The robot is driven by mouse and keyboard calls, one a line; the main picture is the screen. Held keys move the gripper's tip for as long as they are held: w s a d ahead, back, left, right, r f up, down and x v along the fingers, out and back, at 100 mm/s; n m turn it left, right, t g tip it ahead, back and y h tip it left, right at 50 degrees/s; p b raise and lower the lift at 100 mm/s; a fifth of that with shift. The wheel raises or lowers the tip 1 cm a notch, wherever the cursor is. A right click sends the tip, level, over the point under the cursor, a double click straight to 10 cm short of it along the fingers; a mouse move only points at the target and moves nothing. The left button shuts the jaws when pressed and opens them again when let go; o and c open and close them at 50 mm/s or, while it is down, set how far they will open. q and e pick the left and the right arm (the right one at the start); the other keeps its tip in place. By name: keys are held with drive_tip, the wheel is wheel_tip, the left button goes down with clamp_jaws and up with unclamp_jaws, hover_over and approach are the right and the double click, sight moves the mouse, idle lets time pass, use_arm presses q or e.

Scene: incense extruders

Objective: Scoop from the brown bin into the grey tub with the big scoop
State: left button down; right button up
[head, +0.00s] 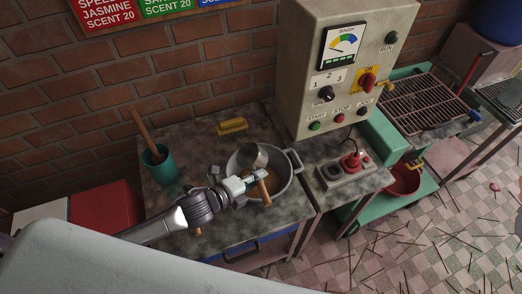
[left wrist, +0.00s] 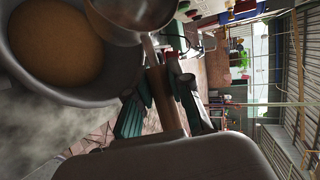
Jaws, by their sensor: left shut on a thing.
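My left gripper (head: 256,185) is shut on the wooden handle of the big scoop (head: 253,156). The scoop's metal bowl is over the grey tub (head: 284,168), near its far side. In the left wrist view the handle (left wrist: 164,92) runs between the fingers, and the scoop's bowl (left wrist: 132,12) is at the top. The tub, a round metal pot with side handles, stands on the stained table and has brown material (left wrist: 62,40) inside. I cannot tell whether the scoop's bowl holds anything. I cannot make out the brown bin in either view. My right gripper is not in view.
A green cup (head: 160,166) with a wooden stick stands on the table at left. A yellow brush (head: 232,126) lies behind the tub. A control cabinet (head: 345,70) and a switch box (head: 346,172) stand to the right. Red box (head: 107,206) at far left.

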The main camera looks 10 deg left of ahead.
use_arm(q)
drive_tip(key=shift+w+r+g+y+b, duration=0.15)
drive_tip(key=shift+r+g+y+b, duration=0.15)
drive_tip(key=shift+r+y+b, duration=0.15)
drive_tip(key=shift+r+m+g+y, duration=0.15)
drive_tip(key=shift+m+g+y, duration=0.45)
drive_tip(key=shift+y, duration=0.45)
drive_tip(key=shift+r+m+g+y, duration=0.25)
drive_tip(key=shift+m+g+y, duration=0.15)
drive_tip(key=shift+g+y, duration=0.65)
drive_tip(key=shift+y, duration=0.25)
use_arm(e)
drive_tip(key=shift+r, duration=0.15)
